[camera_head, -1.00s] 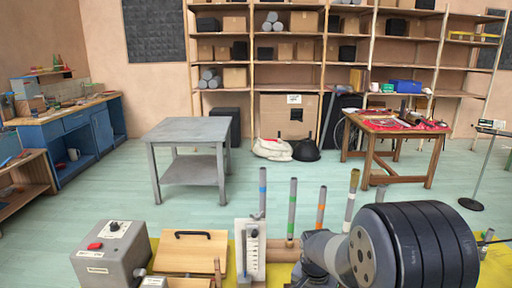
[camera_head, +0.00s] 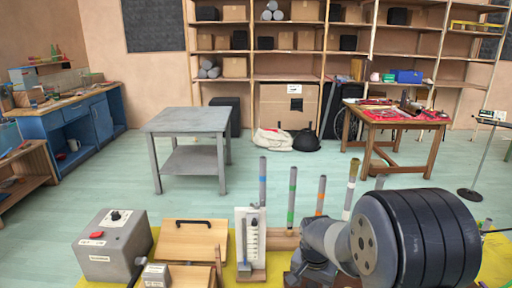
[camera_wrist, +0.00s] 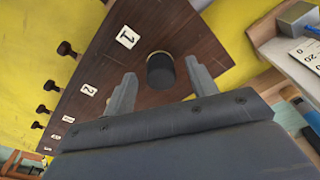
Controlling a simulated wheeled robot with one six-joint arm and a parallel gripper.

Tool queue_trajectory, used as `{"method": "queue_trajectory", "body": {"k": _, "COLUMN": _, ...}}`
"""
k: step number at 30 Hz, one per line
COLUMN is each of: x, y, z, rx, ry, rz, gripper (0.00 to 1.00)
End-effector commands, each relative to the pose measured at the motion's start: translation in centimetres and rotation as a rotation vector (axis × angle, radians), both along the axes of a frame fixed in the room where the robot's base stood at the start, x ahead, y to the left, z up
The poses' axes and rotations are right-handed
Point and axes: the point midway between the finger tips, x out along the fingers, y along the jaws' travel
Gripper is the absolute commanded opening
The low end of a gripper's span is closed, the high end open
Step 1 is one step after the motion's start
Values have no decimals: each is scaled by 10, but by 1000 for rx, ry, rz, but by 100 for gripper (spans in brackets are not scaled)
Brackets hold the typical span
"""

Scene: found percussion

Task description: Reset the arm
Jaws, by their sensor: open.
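My gripper (camera_wrist: 160,88) is open in the wrist view, with its two grey fingers apart above a dark brown board (camera_wrist: 190,30). A short black cylindrical knob or peg (camera_wrist: 160,72) shows between and just beyond the fingers; I cannot tell whether either finger touches it. In the head view my arm fills the lower right, and my fingers are hidden there.
Several upright tubes (camera_head: 292,198) stand close left of my arm. A grey box with a red button (camera_head: 113,250), a wooden board with a black handle (camera_head: 190,243) and a white gauge panel (camera_head: 250,237) stand front left. A grey table (camera_head: 186,122) is behind, with open floor around it.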

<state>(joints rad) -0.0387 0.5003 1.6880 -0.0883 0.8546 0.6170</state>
Motion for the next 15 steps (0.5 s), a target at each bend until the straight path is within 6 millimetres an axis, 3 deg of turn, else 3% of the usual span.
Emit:
{"method": "queue_trajectory", "body": {"k": 2, "x": 1, "y": -1, "z": -17, "rx": -1, "ry": 5, "rz": 0, "gripper": 54}}
{"method": "queue_trajectory", "body": {"k": 4, "x": 2, "y": -1, "z": 3, "rx": 0, "ry": -4, "rz": -1, "gripper": 54}}
{"method": "queue_trajectory", "body": {"k": 15, "x": 2, "y": -1, "z": 47, "rx": 0, "ry": -2, "rz": -1, "gripper": 54}}
